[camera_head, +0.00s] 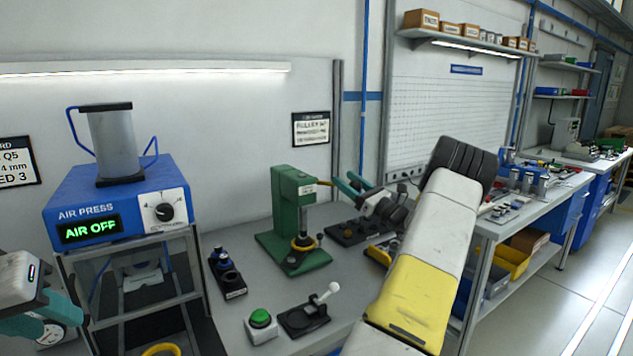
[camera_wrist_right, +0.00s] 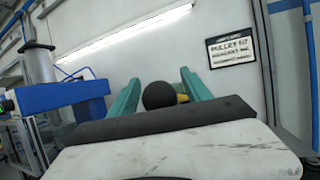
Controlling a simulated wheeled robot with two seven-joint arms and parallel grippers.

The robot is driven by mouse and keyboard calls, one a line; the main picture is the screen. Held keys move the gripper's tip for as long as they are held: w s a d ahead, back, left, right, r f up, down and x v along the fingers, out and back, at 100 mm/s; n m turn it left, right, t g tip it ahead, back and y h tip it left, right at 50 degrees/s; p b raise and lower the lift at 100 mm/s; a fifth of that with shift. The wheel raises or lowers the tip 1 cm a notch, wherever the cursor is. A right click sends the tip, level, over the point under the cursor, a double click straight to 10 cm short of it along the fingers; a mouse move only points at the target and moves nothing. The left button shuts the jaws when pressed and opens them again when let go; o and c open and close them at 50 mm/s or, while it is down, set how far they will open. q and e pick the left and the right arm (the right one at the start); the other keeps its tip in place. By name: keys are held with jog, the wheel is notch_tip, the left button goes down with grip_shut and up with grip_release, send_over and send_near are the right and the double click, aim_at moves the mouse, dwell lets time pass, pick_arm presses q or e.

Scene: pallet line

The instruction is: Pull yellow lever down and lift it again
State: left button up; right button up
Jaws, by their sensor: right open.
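A green press (camera_head: 290,205) stands on the grey table in the head view, with a yellow ring near its foot. A short bit of the yellow lever (camera_head: 325,183) sticks out to the right from its upper part. My right gripper (camera_head: 345,182) is at the lever's outer end, with its teal fingers apart. In the right wrist view, the lever's black ball knob (camera_wrist_right: 160,95) shows between the open fingers, with a little yellow (camera_wrist_right: 183,98) beside it. Whether the fingers touch the knob is unclear. My left gripper (camera_head: 40,315) is at the lower left edge, partly cut off, away from the press.
A blue air press box (camera_head: 120,205) reading AIR OFF stands left on a frame. A green button (camera_head: 260,318), a white-knobbed toggle (camera_head: 305,318) and a black holder (camera_head: 228,275) sit on the table around the press. My right arm hides the table's right part.

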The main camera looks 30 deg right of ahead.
jog(key=shift+w, duration=0.1)
grip_shut()
dwell(1.4)
